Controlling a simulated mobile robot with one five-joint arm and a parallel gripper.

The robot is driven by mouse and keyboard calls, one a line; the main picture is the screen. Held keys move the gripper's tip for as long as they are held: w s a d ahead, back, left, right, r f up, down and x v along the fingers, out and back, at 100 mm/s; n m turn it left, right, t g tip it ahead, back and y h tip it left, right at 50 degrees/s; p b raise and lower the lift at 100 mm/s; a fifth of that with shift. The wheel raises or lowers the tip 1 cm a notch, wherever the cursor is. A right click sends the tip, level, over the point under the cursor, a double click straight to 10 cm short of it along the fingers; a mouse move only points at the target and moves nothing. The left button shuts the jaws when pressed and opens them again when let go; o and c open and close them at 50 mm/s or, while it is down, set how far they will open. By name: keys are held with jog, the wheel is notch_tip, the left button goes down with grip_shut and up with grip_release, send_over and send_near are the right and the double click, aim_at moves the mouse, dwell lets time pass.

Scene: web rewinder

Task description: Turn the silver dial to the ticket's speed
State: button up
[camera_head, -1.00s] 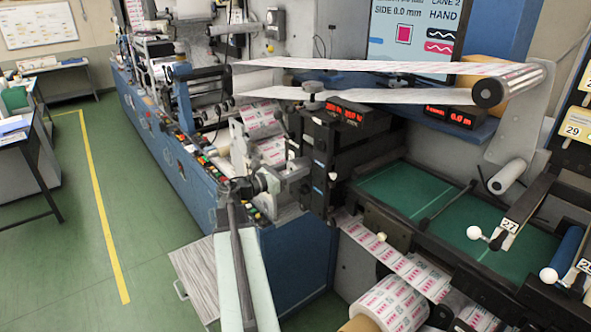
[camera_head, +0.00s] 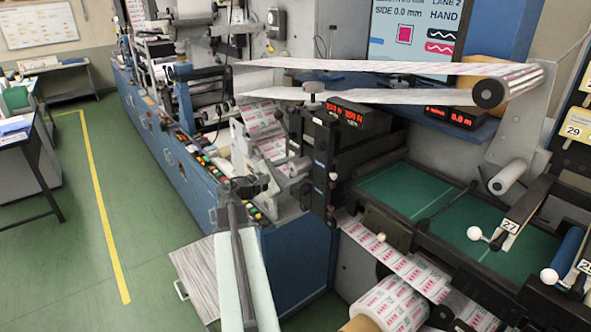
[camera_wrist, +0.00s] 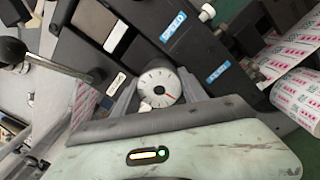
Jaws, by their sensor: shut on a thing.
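The dial (camera_wrist: 158,84) has a pale round face with dark ticks round its edge and a short red mark at its lower right. It sits on the dark machine block, below a blue label reading SPEED (camera_wrist: 173,25). My gripper (camera_wrist: 157,78) is shut on the dial, one grey finger on each side. In the head view my gripper (camera_head: 285,178) reaches the left side of the black block (camera_head: 320,165), and the dial cannot be made out there. The dial's numbers are too small to read. I cannot make out a speed ticket.
A black ball-ended lever (camera_wrist: 14,50) is left of the dial in the wrist view. Printed web (camera_head: 390,255) runs below the block. Red displays (camera_head: 345,114) sit above it. Numbered tags (camera_head: 511,226) are at right. The green floor (camera_head: 75,235) at left is open.

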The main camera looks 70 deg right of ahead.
jog(key=m, duration=0.6)
jog(key=shift+w, duration=0.1)
jog(key=m, duration=0.6)
jog(key=shift+r+m, duration=0.15)
jog(key=shift+m, duration=0.15)
dwell(0.3)
jog(key=o, duration=1.4)
jog(key=shift+c, duration=0.2)
jog(key=v, duration=0.7)
jog(key=shift+w+a, duration=0.2)
jog(key=shift+a, duration=0.1)
